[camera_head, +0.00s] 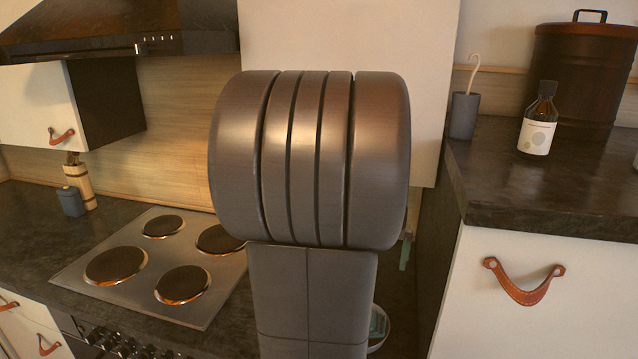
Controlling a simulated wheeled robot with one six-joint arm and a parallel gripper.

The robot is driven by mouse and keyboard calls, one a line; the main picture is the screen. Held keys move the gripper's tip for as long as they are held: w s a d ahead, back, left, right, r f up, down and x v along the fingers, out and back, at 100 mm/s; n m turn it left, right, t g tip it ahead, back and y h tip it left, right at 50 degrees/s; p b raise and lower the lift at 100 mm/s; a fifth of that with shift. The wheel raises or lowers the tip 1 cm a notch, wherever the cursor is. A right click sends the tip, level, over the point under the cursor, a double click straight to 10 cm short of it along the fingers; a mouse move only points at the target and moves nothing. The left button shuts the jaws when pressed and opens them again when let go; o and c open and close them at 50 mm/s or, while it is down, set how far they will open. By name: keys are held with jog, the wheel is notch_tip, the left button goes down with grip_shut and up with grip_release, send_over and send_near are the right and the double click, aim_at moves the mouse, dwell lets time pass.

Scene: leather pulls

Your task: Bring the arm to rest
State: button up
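My arm's thick grey ribbed joint and the link below it fill the middle of the head view. My gripper does not show in this view, so its state and what it may hold are hidden.
A stove top (150,267) with several round plates lies left on the dark counter. A pale panel (430,60) stands behind my arm. At right, a brown bottle (538,120), grey cup (463,116) and dark canister (580,80) stand above a white front with a leather pull (524,293).

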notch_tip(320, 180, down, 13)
jog(key=shift+p, duration=0.4)
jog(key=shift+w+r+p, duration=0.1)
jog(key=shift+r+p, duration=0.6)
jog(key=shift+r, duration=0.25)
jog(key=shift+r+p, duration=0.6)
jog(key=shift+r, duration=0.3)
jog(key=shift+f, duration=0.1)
